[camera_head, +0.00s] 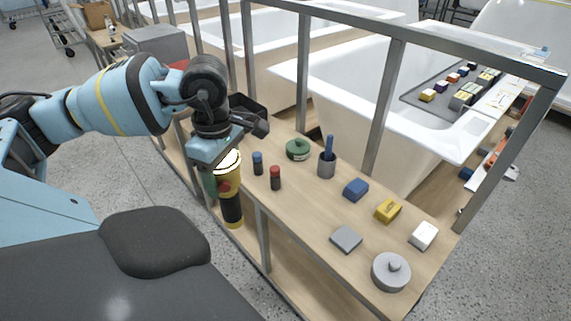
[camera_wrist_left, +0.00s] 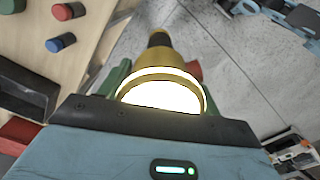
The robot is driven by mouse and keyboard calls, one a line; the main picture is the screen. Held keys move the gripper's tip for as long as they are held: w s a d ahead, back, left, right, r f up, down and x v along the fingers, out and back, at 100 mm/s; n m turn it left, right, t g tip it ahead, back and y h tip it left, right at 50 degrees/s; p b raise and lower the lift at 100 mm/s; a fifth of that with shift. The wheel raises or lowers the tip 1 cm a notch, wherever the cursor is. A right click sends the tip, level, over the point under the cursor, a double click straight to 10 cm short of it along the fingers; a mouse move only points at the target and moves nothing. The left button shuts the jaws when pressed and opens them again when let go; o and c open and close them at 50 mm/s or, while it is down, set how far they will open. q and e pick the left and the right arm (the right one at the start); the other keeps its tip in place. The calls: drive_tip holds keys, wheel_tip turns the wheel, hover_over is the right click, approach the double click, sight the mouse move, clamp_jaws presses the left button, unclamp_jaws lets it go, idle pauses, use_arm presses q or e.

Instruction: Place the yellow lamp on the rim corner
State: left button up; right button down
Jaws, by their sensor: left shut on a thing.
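The yellow lamp (camera_head: 232,204) has a yellow head and a black and yellow handle. In the head view it hangs upright below my left gripper (camera_head: 226,176), at the near edge of the wooden shelf. My left gripper is shut on it. In the left wrist view the lamp (camera_wrist_left: 160,85) shows its bright lit face towards the camera, with the handle pointing away. The white bathtub (camera_head: 400,106) stands behind the shelf, and its rim corner (camera_head: 462,150) shows at the right. My right gripper is not in view.
The wooden shelf (camera_head: 310,212) holds a green round object (camera_head: 298,149), a cup with a blue tool (camera_head: 327,163), blocks and a grey lidded disc (camera_head: 391,271). Grey metal posts (camera_head: 384,110) and a top rail stand between shelf and tub. A dark tray (camera_head: 432,100) with small blocks lies across the tub.

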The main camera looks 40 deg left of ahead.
use_arm(q)
drive_tip(key=a+r+n, duration=0.1)
drive_tip(key=n, duration=0.1)
drive_tip(key=a+r+n, duration=0.1)
drive_tip(key=n, duration=0.1)
drive_tip(key=s+a+r+n, duration=0.1)
drive_tip(key=n, duration=0.2)
drive_tip(key=shift+r, duration=0.35)
drive_tip(key=r+n, duration=0.1)
drive_tip(key=n, duration=0.1)
drive_tip(key=r+n, duration=0.3)
drive_tip(key=n, duration=0.1)
drive_tip(key=shift+w+r, duration=0.2)
drive_tip(key=shift+w, duration=0.05)
drive_tip(key=d+r+n, duration=0.1)
drive_tip(key=n, duration=0.1)
drive_tip(key=w+d+r+n, duration=0.1)
drive_tip(key=d+r+n, duration=0.1)
drive_tip(key=n, duration=0.1)
drive_tip(key=shift+w+r+n, duration=0.3)
drive_tip(key=shift+w, duration=0.05)
drive_tip(key=w+d+r+n, duration=0.2)
drive_tip(key=d+n, duration=0.3)
drive_tip(key=d, duration=0.2)
drive_tip(key=shift+w, duration=0.2)
